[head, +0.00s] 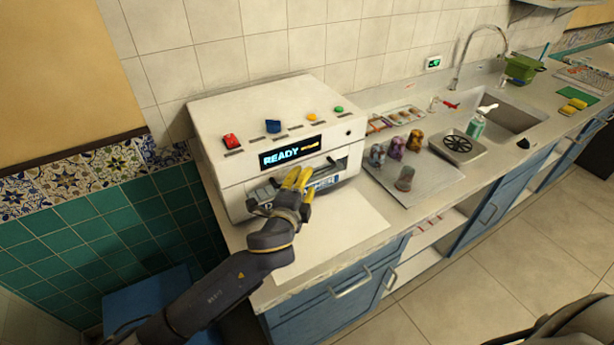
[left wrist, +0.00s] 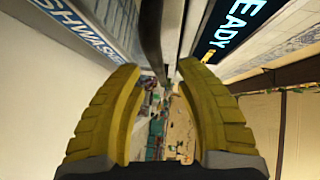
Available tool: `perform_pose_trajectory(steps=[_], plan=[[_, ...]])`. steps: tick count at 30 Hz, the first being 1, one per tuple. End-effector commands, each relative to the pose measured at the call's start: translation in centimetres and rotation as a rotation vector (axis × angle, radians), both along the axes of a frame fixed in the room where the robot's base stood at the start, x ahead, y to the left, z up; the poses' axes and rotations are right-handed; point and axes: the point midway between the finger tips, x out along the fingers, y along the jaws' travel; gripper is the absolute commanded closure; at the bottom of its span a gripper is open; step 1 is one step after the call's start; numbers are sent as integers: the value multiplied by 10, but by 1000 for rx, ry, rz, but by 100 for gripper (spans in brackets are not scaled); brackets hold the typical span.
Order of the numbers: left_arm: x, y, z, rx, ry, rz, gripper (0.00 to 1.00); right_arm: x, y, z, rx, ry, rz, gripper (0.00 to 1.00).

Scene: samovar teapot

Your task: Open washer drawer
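The washer (head: 258,108) is a white box on the counter in the head view, its lit display (head: 290,152) reading READY. Its drawer front (head: 327,184) below the display carries large lettering and looks closed or nearly so. My left gripper (head: 299,173) has yellow fingers and is at the drawer front, partly covering it. In the left wrist view the fingers (left wrist: 160,72) are apart, and a dark handle bar (left wrist: 152,38) runs between or just beyond their tips. Whether they touch it is unclear. My right gripper is not in view.
A grey tray (head: 432,185) with several small cups lies right of the washer. Further right are a scale (head: 458,146), a soap bottle (head: 478,122) and a sink (head: 508,119).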

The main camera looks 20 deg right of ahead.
Motion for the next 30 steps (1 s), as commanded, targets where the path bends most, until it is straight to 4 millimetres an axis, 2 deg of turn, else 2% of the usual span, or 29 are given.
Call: perform_pose_trajectory(steps=[9,22,30], plan=[[20,-13,-3,0,0,-1,66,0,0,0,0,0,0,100],[22,-15,-4,0,0,-1,65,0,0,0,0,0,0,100],[22,-14,-4,0,0,-1,96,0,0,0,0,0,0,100]])
